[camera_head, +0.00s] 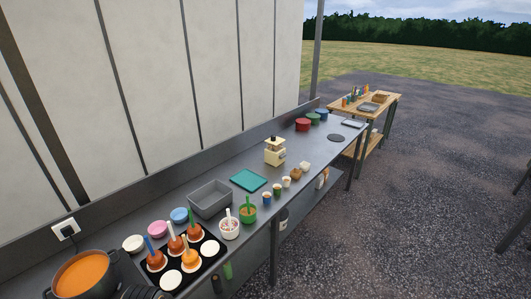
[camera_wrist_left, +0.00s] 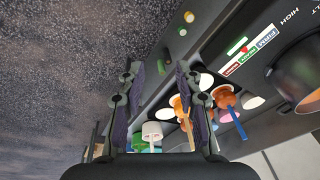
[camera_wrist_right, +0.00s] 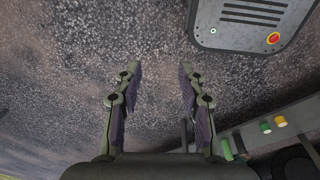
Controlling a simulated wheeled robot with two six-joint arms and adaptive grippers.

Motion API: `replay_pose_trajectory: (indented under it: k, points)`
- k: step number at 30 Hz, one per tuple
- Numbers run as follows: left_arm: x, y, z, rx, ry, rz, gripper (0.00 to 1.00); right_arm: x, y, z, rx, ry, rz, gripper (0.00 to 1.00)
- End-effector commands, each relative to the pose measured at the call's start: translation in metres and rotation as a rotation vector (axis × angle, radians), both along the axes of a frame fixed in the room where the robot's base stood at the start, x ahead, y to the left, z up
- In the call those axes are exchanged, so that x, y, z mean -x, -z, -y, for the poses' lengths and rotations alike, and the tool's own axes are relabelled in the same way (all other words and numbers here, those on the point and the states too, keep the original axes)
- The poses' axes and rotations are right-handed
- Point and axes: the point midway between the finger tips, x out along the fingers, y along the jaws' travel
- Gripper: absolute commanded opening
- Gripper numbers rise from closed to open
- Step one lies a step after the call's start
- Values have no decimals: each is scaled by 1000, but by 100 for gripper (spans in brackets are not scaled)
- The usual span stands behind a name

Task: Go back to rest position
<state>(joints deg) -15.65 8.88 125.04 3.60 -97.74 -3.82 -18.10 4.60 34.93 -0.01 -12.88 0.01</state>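In the left wrist view my left gripper (camera_wrist_left: 160,75) is open, with nothing between its fingers. The counter and its goods show behind it, apart from the fingers. In the right wrist view my right gripper (camera_wrist_right: 160,70) is open and empty over dark gravel. Neither gripper can be made out clearly in the head view. Several coated apples with coloured sticks (camera_head: 190,259) stand on white discs on a black tray (camera_head: 206,266). They also show in the left wrist view (camera_wrist_left: 224,97).
A pot of orange liquid (camera_head: 82,274) stands at the counter's near left. A grey bin (camera_head: 210,198), teal board (camera_head: 248,180), cream machine (camera_head: 275,151) and several small cups line the long grey counter (camera_head: 233,166). A wooden table (camera_head: 390,104) stands beyond. Gravel right of the counter is open.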

Motion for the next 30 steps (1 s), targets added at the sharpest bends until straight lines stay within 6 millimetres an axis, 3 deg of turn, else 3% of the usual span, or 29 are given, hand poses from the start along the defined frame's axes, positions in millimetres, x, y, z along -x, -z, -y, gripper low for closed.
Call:
replay_pose_trajectory:
  k: [3,11,17,23,26,29,30]
  points:
    - [24,-7,6,5,-14,37,34,-3,0,-1,-1,0,5,40]
    - [63,-32,14,14,-49,121,34,-31,-3,-2,-2,-2,49,40]
    - [52,28,10,13,-57,104,34,-25,12,-2,-2,-1,40,40]
    - [47,100,4,13,-64,81,34,-16,27,-2,-2,-1,26,40]
    - [49,144,0,13,-68,64,34,-17,37,-2,-2,0,27,40]
    - [55,200,-5,13,-74,47,34,-18,49,-1,-2,0,28,40]
    - [60,228,-7,12,-77,37,34,-18,55,-1,-2,0,28,40]
